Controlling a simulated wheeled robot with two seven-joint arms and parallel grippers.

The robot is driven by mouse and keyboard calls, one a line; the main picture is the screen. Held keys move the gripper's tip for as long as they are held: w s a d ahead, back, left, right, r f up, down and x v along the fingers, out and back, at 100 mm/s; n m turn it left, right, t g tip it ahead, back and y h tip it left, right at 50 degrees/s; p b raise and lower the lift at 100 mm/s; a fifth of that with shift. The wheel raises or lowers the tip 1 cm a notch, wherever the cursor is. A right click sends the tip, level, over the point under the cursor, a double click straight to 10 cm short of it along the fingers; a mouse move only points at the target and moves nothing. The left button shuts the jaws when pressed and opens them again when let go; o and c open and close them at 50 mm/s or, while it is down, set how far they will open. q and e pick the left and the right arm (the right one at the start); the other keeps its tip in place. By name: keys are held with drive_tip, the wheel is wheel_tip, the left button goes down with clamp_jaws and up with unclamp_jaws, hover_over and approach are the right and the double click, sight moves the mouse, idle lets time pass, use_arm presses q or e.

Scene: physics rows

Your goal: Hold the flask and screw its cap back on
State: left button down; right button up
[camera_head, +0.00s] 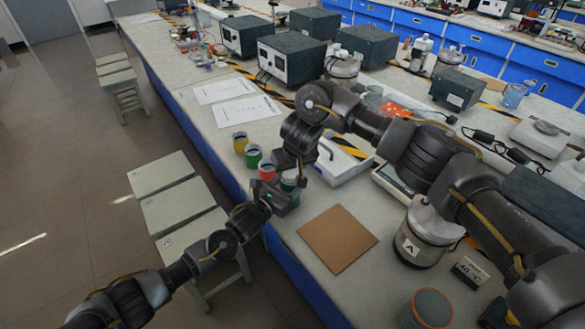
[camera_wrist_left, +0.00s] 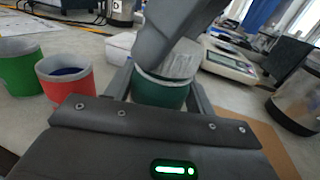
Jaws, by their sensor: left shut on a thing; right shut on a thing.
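The dark green flask (camera_wrist_left: 158,93) stands between the fingers of my left gripper (camera_wrist_left: 160,95) in the left wrist view. In the head view only a bit of the flask (camera_head: 290,184) shows between the grippers. My left gripper (camera_head: 282,197) is shut around its body from the front left. A pale grey ribbed cap (camera_wrist_left: 181,63) is at the flask's mouth, and my right gripper (camera_head: 292,169) is shut on it from above. The right gripper hides part of the cap, so I cannot tell whether its thread is engaged.
Red (camera_head: 267,170), green (camera_head: 252,156) and yellow (camera_head: 240,143) cups stand in a row behind the flask, near the bench's left edge. A brown board (camera_head: 337,239) lies to the right.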

drive_tip(key=m, duration=0.2)
drive_tip(key=m+h, duration=0.1)
drive_tip(key=shift+a+m+h, duration=0.3)
drive_tip(key=shift+m, duration=0.1)
drive_tip(key=m+h, duration=0.1)
drive_tip(key=m, duration=0.2)
drive_tip(key=shift+m, duration=0.3)
drive_tip(key=o, duration=0.9)
drive_tip(key=shift+o, duration=0.2)
drive_tip(key=shift+r, duration=2.3)
drive_tip(key=shift+c, duration=0.4)
